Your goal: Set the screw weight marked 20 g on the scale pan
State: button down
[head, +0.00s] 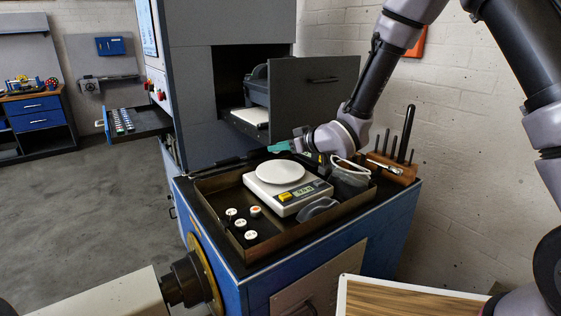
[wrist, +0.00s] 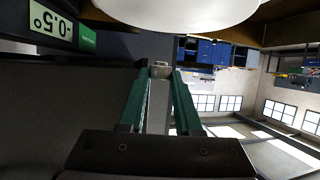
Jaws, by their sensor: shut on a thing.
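The scale (head: 300,199) stands in a dark tray, and its round white pan (head: 280,172) looks empty. The pan (wrist: 185,12) also fills the top of the wrist view. My gripper (head: 273,148) is beyond the pan in the head view, with its teal fingers pointing left. In the wrist view my gripper (wrist: 159,72) is shut on a small grey metal piece (wrist: 160,71), apart from the pan. No marking on it can be read. Weights with white tops (head: 240,222) stand at the tray's left; their marks are too small to read.
The tray (head: 292,232) has raised walls and also holds a grey curved item (head: 317,208) and a clear container (head: 349,172). A wooden block with upright dark rods (head: 394,170) stands behind on the right. An open cabinet drawer (head: 312,95) is behind the gripper.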

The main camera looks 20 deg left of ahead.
aim_at(280, 168)
jog(key=shift+f, duration=2.25)
jog(key=shift+f, duration=0.2)
jog(key=c, duration=0.6)
grip_release()
jog(key=shift+r, duration=0.1)
